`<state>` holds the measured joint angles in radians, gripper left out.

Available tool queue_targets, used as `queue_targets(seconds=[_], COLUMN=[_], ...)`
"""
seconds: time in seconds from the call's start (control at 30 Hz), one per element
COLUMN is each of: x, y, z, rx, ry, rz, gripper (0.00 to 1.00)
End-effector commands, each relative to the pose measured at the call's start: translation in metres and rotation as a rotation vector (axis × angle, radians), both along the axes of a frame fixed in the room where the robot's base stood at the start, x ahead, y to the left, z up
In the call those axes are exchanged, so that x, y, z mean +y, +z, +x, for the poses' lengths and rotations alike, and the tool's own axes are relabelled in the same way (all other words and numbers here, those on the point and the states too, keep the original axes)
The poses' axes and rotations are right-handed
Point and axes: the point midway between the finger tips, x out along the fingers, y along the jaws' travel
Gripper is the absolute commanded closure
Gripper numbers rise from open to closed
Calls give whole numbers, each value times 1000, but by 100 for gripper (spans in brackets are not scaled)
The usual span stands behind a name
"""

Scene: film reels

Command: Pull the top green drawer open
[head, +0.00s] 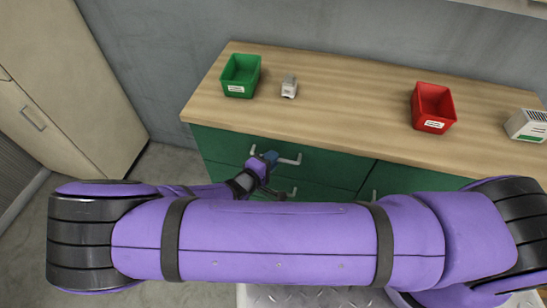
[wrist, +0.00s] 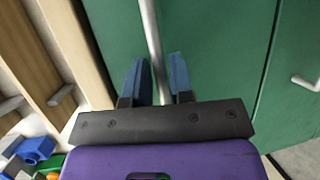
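The top green drawer (head: 225,147) is in the left half of the green cabinet, just under the wooden counter, and its front looks flush. Its pale bar handle (head: 291,160) shows in the head view, partly hidden by my gripper (head: 266,160). In the wrist view the handle (wrist: 151,35) runs down between the two blue fingers of my gripper (wrist: 157,80). The fingers stand apart, one on each side of the bar, with a visible gap to it. A lower drawer handle (wrist: 306,82) also shows in the wrist view.
On the counter (head: 340,100) stand a green bin (head: 240,76), a small grey-white object (head: 289,87), a red bin (head: 433,108) and a white box (head: 527,125). A beige cabinet (head: 70,110) stands at the left. Grey floor (head: 165,165) is clear between them.

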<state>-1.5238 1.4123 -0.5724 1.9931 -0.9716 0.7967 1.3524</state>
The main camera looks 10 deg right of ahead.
Motion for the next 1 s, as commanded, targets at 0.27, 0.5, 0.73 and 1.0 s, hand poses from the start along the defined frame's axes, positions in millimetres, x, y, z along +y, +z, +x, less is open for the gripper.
queue_targets(seconds=[0.27, 0.5, 0.73, 1.0], x=[-8, -8, -8, -2], y=[-2, -2, -2, -2], z=[9, 9, 9, -7], rx=[0, 1, 1, 3], ry=[0, 0, 0, 2], rz=[1, 1, 1, 0], gripper=[78, 90, 100, 100])
